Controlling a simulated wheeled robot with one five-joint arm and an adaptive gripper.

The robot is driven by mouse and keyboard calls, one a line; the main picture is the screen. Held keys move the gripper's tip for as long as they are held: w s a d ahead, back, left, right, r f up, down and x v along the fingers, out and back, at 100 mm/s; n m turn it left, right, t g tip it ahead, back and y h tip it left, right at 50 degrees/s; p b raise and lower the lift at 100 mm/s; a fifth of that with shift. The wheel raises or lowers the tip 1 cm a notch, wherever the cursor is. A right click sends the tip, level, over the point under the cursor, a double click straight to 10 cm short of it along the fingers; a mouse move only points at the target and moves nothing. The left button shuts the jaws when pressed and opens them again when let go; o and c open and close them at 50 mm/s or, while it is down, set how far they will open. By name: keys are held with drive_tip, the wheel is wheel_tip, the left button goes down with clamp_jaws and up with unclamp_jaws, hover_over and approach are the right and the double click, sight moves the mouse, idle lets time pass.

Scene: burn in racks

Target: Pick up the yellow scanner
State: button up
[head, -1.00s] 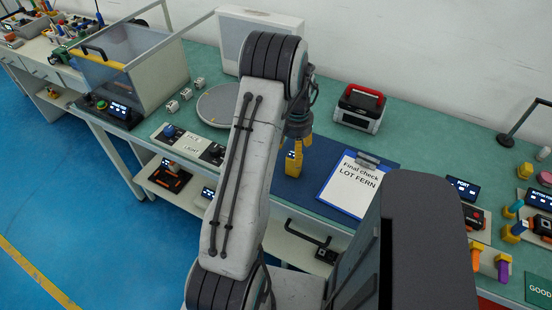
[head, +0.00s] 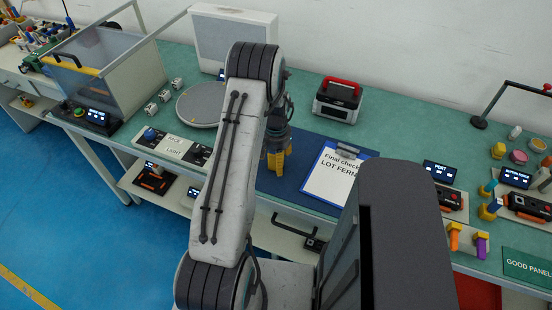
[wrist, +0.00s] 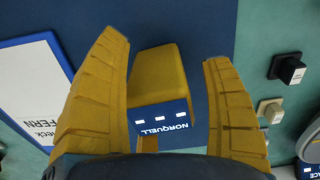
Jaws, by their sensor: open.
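The yellow scanner (wrist: 160,75) shows between my fingers in the wrist view, with a blue face lettered NORQUELL. It is at the blue mat (head: 300,155). My gripper (wrist: 168,95) is open, with one yellow finger on each side of the scanner. The scanner is nearer the left finger; a clear gap shows at the right finger. I cannot tell whether the left finger touches it. In the head view my gripper (head: 276,160) is low over the mat, and the scanner is hard to tell apart from the yellow fingers there.
A clipboard (head: 335,180) marked LOT FERN lies right of the gripper. A black case with a red handle (head: 338,100) stands behind. A round grey plate (head: 202,104) and a white-labelled panel (head: 172,145) are to the left. Green bench top is free between the case and the right-hand devices.

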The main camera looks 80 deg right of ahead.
drive_tip(key=shift+c, duration=0.2)
drive_tip(key=c, duration=1.3)
